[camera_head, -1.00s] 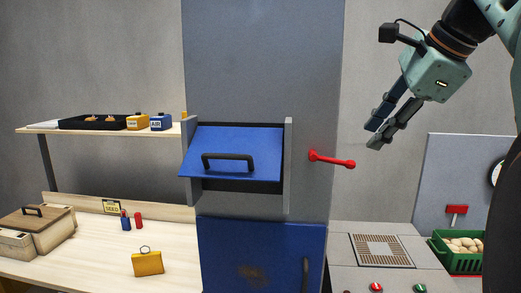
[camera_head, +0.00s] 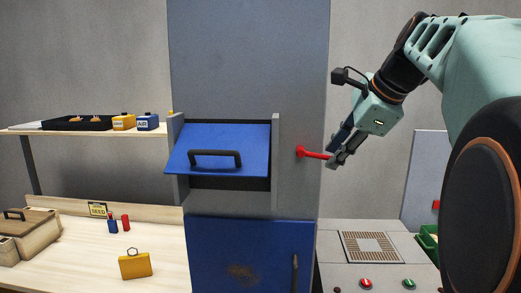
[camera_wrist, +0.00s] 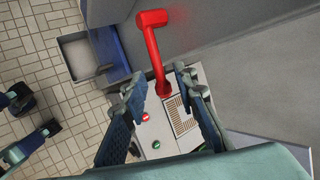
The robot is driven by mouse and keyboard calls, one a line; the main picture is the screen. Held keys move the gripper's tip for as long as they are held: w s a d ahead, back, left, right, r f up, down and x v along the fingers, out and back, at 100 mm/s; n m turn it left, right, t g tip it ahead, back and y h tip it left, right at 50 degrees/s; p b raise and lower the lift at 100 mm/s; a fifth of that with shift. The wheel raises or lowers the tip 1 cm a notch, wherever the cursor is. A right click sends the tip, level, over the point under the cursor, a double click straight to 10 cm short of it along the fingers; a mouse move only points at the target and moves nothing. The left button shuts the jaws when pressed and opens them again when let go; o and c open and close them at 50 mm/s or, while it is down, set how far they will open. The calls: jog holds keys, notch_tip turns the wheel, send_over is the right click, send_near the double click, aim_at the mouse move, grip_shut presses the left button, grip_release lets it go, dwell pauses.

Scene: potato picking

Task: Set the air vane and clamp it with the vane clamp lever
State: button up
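The air vane (camera_head: 222,141) is a blue flap with a black handle (camera_head: 215,157), tilted in its frame on the grey column. The vane clamp lever (camera_head: 312,154) is red and sticks out rightward from the column's right side. In the wrist view the lever (camera_wrist: 153,52) runs down to its knob, which shows between my two fingers. My gripper (camera_head: 336,156) is at the lever's free end in the head view, and it also shows in the wrist view (camera_wrist: 157,82). It is open, with a gap visible on both sides of the lever. Contact cannot be told.
A lower blue door (camera_head: 240,255) is below the vane. A console with a grate (camera_head: 370,246) and red and green buttons stands at the lower right. A wooden bench (camera_head: 90,262) with a yellow case (camera_head: 135,265) and a shelf (camera_head: 80,130) are on the left.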

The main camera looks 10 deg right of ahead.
grip_shut()
jog(key=shift+a, duration=0.1)
